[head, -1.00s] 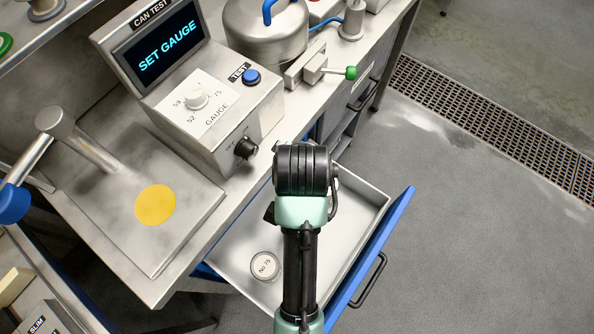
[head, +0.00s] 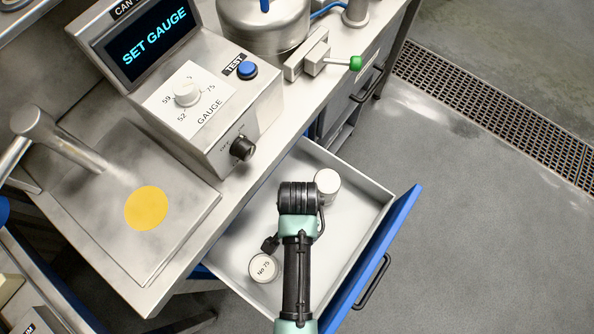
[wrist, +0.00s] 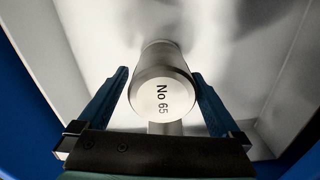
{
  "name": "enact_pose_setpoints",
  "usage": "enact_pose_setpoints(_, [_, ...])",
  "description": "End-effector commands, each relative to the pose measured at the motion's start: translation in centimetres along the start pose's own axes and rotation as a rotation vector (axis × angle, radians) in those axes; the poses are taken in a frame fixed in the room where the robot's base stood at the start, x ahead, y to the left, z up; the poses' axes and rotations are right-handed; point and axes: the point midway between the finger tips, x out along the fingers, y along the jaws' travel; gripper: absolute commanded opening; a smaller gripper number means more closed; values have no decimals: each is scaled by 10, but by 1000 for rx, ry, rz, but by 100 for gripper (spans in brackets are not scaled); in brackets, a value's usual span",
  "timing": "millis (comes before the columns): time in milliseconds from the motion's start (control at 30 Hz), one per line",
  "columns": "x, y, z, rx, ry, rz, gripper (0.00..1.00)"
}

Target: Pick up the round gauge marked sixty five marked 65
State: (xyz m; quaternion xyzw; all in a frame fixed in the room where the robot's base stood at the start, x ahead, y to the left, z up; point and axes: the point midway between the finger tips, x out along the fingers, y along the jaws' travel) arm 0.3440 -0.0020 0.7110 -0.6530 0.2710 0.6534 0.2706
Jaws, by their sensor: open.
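In the wrist view, a round pale gauge (wrist: 161,98) marked "No 65" lies between the two fingers of my gripper (wrist: 160,74). My gripper is open, with a finger on each side of the gauge and a small gap showing at each. In the head view, my arm reaches over the open drawer (head: 378,215) and hides its own fingertips. A pale cylinder (head: 327,186) stands in the drawer just right of my wrist; I cannot read a mark on it there.
Another round gauge marked "No 75" (head: 263,267) sits near the drawer's left front. The drawer walls surround my gripper. The tester box (head: 218,130) with a "SET GAUGE" screen (head: 155,44) stands on the bench behind. Open floor lies to the right.

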Motion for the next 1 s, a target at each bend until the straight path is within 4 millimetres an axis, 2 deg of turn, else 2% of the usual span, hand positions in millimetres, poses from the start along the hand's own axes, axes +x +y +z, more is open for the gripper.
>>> enact_pose_setpoints(33, [10,0,2,-2,-2,2,100])
enact_pose_setpoints(200, [33,-1,2,-1,-1,1,100])
enact_pose_setpoints(533, [38,-2,2,0,1,-1,98])
enact_pose_setpoints(1000, [37,-1,2,0,1,-1,14])
